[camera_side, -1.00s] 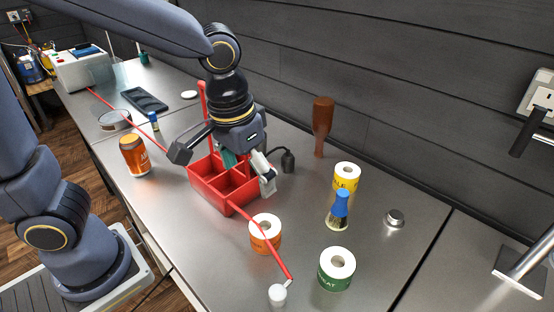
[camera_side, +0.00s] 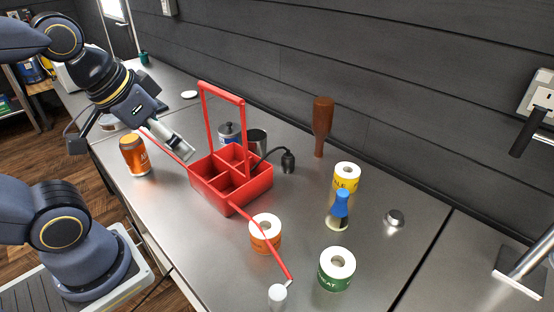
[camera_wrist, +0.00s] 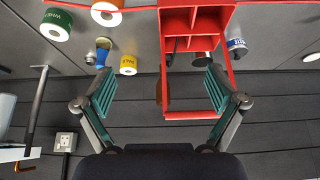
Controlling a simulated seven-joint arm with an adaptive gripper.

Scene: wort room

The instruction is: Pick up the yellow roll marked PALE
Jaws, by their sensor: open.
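The yellow roll (camera_side: 346,184) stands upright on the steel bench, right of the red caddy, with a white top and part of its lettering showing. A blue-handled brush (camera_side: 340,207) stands close in front of it and hides part of its lower side. In the wrist view the yellow roll (camera_wrist: 128,63) is small and left of centre, with the brush (camera_wrist: 103,50) beside it. My gripper (camera_side: 130,145) is open and empty at the left, above the bench near the orange can, well away from the roll. Its spread fingers (camera_wrist: 160,88) frame the caddy's handle in the wrist view.
The red caddy (camera_side: 231,197) with its tall handle stands between my gripper and the roll. An orange roll (camera_side: 265,241), a green roll (camera_side: 337,277), a brown bottle-shaped object (camera_side: 322,125) and a metal cap (camera_side: 394,217) stand around. The orange can (camera_side: 134,158) is at left.

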